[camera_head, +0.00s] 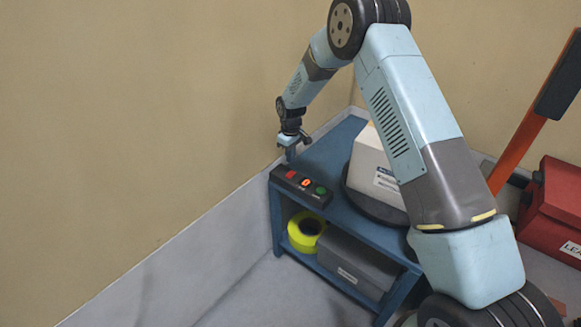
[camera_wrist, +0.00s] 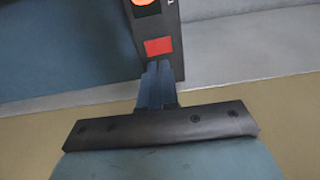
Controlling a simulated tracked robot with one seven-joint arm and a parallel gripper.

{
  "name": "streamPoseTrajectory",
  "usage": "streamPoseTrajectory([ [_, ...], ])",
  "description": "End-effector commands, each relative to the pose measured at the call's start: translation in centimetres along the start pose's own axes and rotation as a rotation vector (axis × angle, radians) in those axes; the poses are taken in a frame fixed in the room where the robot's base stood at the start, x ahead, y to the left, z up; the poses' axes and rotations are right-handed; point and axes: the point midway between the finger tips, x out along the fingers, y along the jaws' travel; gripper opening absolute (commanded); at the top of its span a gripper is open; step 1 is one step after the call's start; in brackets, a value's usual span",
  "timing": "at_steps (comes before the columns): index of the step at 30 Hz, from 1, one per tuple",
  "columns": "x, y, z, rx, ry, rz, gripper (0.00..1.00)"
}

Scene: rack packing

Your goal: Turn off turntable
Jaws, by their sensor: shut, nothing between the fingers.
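The turntable (camera_head: 372,203) is a dark disc on top of the blue bench, carrying a pale box (camera_head: 372,160). A black control panel (camera_head: 301,187) sits at the bench's front left corner. It has a red button (camera_head: 291,174), an orange lit display (camera_head: 305,183) and a green button (camera_head: 320,190). My gripper (camera_head: 291,158) points down just above the red end of the panel, shut and empty. In the wrist view its closed fingertips (camera_wrist: 158,68) are beside the red button (camera_wrist: 158,46). I cannot tell whether they touch the panel. My arm hides part of the box and turntable.
The blue bench (camera_head: 324,150) stands by the wall. Its lower shelf holds a yellow tape roll (camera_head: 305,232) and a grey box (camera_head: 350,268). A red toolbox (camera_head: 550,210) and an orange-handled tool (camera_head: 522,143) are at right. The floor at left is clear.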

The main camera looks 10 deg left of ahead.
Motion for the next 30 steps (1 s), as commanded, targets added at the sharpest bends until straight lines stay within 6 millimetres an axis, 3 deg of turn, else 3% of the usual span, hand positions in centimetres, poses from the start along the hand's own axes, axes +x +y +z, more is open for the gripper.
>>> streamPoseTrajectory([
  [6, -4.2, 0.1, -0.1, 0.001, 0.004, 0.003, 0.00],
  [12, -6.5, 0.1, -0.1, 0.001, 0.003, 0.003, 0.00],
  [30, -7.2, 0.0, 0.0, 0.001, -0.002, 0.030, 0.00],
])
